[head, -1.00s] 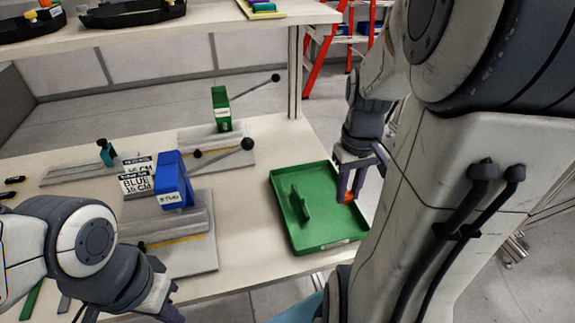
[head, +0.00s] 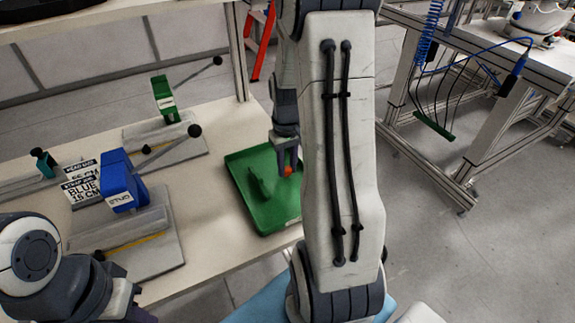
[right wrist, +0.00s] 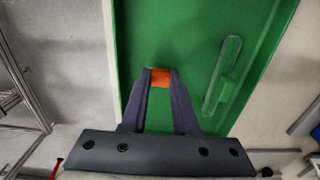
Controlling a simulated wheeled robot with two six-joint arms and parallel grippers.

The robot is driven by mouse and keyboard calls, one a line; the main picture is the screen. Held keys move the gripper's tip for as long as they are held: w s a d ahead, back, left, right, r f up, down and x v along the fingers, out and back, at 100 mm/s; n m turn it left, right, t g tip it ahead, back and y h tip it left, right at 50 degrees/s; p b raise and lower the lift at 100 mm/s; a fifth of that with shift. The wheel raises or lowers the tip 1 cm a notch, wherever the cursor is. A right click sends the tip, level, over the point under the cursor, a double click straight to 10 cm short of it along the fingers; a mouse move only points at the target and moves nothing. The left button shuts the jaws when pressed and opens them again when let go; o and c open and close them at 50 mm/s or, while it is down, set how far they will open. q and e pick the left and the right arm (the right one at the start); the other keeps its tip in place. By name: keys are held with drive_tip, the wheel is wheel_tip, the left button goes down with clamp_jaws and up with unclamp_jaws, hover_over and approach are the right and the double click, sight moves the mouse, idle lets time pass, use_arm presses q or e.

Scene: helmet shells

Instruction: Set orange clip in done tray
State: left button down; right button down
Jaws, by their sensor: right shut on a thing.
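The orange clip (head: 288,171) is a small orange piece between the fingertips of my right gripper (head: 287,160). In the right wrist view the orange clip (right wrist: 160,78) sits between the two fingertips of the right gripper (right wrist: 160,82), which is shut on it. The green tray (head: 272,215) is below it on the table, and a green part (head: 258,190) lies inside. In the right wrist view the clip is seen over the floor of the green tray (right wrist: 190,40); the height above it is hard to tell. My left gripper (head: 140,315) is only partly visible at the bottom edge.
A blue clamp (head: 122,185) with a sign reading BLUE 15 CM (head: 84,185) stands on a grey fixture left of the tray. A green clamp (head: 163,95) stands behind. A shelf edge (head: 100,18) runs above the table's back. Another workbench (head: 480,50) is at the right.

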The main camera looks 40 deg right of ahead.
drive_tip(key=shift+f, duration=0.15)
drive_tip(key=c, duration=0.7)
unclamp_jaws()
